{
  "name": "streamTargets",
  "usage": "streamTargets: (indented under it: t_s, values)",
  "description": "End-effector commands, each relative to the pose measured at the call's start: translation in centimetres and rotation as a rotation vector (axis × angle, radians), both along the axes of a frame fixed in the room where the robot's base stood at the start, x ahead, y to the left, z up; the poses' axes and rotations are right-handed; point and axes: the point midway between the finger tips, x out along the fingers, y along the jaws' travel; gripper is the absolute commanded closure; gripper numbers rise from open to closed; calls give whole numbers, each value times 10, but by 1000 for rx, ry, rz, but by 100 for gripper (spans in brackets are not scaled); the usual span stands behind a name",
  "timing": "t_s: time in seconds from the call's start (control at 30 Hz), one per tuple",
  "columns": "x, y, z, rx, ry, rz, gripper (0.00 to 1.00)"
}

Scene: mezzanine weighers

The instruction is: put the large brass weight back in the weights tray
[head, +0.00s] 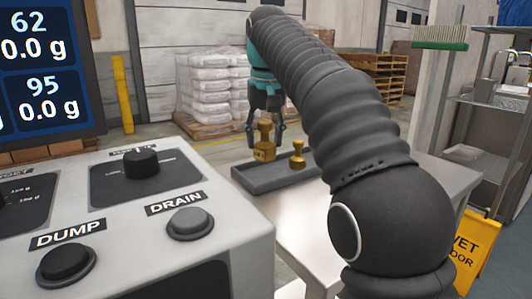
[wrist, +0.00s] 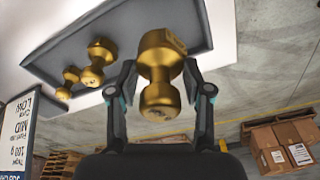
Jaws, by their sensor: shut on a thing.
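My gripper (head: 266,112) is shut on the large brass weight (head: 264,142), a knobbed weight held by its narrow neck. In the wrist view the held large weight fills the space between the fingers. The grey weights tray (head: 262,185) lies on a pale metal table. The large weight is at the left part of the tray in the head view; I cannot tell whether it touches the tray floor. A medium brass weight (head: 297,155) stands in the tray to its right. The wrist view also shows a smaller brass weight (wrist: 69,77) beyond the medium one.
A control panel with DUMP (head: 66,262) and DRAIN (head: 190,223) buttons stands at the front left, below a display (head: 45,75). A yellow wet-floor sign (head: 474,250) and a shelf (head: 490,110) are at the right. The table's front part (head: 300,220) is clear.

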Motion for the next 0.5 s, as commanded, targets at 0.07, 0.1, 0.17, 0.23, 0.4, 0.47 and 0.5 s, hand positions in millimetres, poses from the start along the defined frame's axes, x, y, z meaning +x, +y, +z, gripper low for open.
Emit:
streamTargets:
  t_s: [0.07,0.1,0.17,0.23,0.4,0.47,0.5]
  values:
    - [1,0,-5,0,-1,-1,100]
    - [1,-1,-10,0,0,-2,100]
    - [0,-1,-19,0,-1,-2,100]
    - [0,-1,-28,0,0,-2,100]
    - [1,-2,-40,1,-2,-3,100]
    - [1,-2,-40,1,-3,-3,100]
    - [1,-2,-40,1,-3,-3,100]
